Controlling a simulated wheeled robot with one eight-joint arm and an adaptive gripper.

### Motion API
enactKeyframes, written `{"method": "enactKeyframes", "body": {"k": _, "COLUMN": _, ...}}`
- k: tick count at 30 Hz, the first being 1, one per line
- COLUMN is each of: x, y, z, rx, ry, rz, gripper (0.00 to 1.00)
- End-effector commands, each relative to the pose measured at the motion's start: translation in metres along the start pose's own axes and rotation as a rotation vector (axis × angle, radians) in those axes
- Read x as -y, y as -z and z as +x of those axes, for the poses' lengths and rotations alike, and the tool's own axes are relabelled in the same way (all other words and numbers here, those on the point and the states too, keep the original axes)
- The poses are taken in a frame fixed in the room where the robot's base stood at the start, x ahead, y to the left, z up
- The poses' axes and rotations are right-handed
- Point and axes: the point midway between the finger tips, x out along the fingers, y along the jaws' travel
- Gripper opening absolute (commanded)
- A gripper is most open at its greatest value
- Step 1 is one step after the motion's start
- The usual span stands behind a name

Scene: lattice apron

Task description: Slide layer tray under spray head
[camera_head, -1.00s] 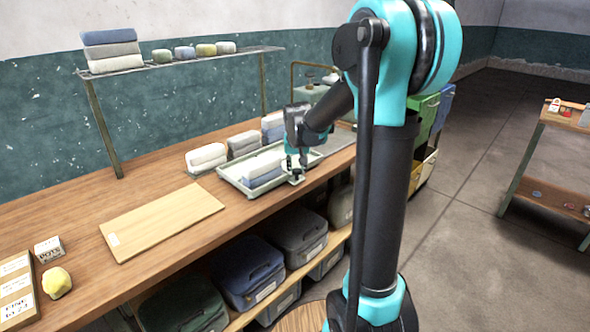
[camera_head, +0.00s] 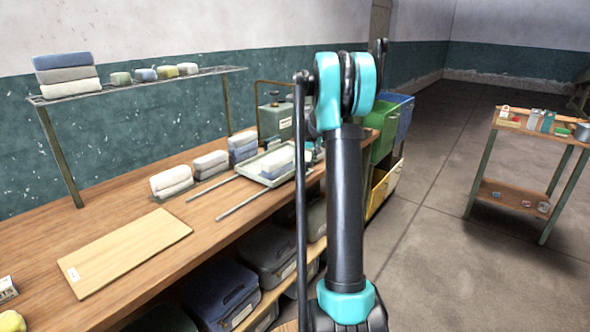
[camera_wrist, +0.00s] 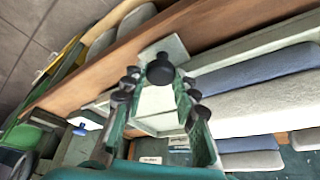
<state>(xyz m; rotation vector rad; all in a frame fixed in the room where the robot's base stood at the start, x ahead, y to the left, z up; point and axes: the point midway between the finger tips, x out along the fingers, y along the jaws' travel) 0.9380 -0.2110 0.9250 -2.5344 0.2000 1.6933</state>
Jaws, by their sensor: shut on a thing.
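The pale grey-green layer tray (camera_head: 250,178) lies on the bench at the right, with folded cloths in it. Two thin grey rails (camera_head: 240,204) stick out to its left. In the wrist view, a black round knob (camera_wrist: 160,69) sits on a pale square plate at the tray's end. My gripper (camera_wrist: 158,92) is shut on this knob, with a finger on each side. In the head view my arm hides most of the gripper and the tray's right end. A grey-green tank (camera_head: 275,121) with a bent brass pipe stands behind the tray. I cannot make out the spray head clearly.
Rolled white towels (camera_head: 171,181) and other folded stacks stand behind the rails. A wooden board (camera_head: 125,250) lies on the bench at left. Bins fill the shelf below. Green and yellow drawers stand right of the bench. A small cart (camera_head: 528,128) stands farther right.

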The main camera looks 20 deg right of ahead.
Motion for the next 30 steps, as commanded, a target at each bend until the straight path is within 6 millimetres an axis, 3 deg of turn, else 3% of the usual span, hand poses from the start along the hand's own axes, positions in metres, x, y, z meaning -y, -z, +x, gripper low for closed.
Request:
{"method": "enactKeyframes", "body": {"k": 6, "x": -0.041, "y": 0.036, "z": 0.015, "rx": -0.001, "ry": -0.001, "rz": 0.003, "gripper": 0.0}}
{"method": "enactKeyframes", "body": {"k": 12, "x": -0.066, "y": 0.06, "z": 0.025, "rx": 0.0, "ry": -0.001, "rz": 0.002, "gripper": 0.0}}
{"method": "enactKeyframes", "body": {"k": 19, "x": -0.08, "y": 0.074, "z": 0.031, "rx": 0.0, "ry": 0.0, "rz": 0.0, "gripper": 0.0}}
{"method": "enactKeyframes", "body": {"k": 30, "x": -0.086, "y": 0.079, "z": 0.032, "rx": -0.005, "ry": -0.002, "rz": 0.001, "gripper": 0.0}}
